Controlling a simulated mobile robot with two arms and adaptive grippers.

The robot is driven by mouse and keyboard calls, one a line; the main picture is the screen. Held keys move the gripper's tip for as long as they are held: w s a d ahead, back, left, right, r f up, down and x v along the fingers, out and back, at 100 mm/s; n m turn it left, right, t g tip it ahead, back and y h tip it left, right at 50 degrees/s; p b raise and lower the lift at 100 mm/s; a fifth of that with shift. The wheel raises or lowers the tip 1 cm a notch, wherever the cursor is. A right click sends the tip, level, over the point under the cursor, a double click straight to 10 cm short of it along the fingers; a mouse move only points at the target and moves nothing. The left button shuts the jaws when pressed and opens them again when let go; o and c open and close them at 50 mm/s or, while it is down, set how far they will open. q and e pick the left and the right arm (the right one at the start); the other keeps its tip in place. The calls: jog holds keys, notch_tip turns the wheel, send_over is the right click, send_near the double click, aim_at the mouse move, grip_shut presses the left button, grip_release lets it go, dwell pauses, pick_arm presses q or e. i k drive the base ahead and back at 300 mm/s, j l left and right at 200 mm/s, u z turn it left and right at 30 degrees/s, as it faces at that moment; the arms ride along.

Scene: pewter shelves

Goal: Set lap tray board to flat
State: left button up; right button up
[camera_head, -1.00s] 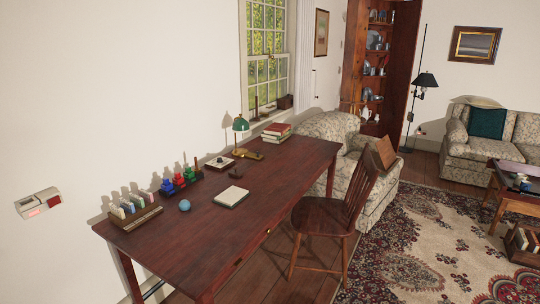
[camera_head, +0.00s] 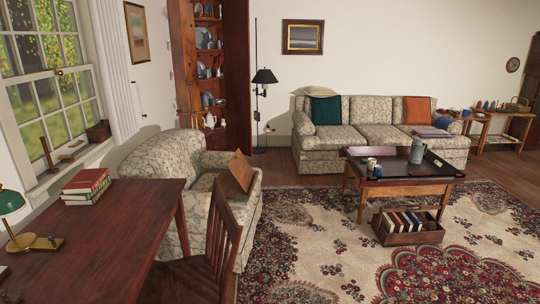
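A brown wooden board (camera_head: 240,171), which looks like the lap tray board, stands tilted at the armchair's seat and near arm. Its lower part and support are partly hidden behind the wooden chair's back, so I cannot tell what it rests on. The floral armchair (camera_head: 165,155) stands beyond the desk. Neither of my grippers is in view.
The dark red desk (camera_head: 105,235) and the wooden chair (camera_head: 222,240) stand between me and the armchair. A coffee table (camera_head: 400,181) with a book crate (camera_head: 408,238) below stands to the right, before a floral sofa (camera_head: 345,137). The patterned rug (camera_head: 330,250) has free room.

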aim_at(238, 164)
jog(key=i+l+z, duration=0.15)
jog(key=i+z, duration=0.35)
jog(key=i, duration=0.45)
jog(key=i+j+z, duration=0.25)
jog(key=i+z, duration=0.25)
jog(key=i, duration=0.5)
jog(key=i+u, duration=0.4)
jog(key=i+l+u, duration=0.15)
jog(key=i+u, duration=0.3)
jog(key=i+l+u, duration=0.4)
jog(key=i, duration=0.15)
jog(key=j, duration=0.05)
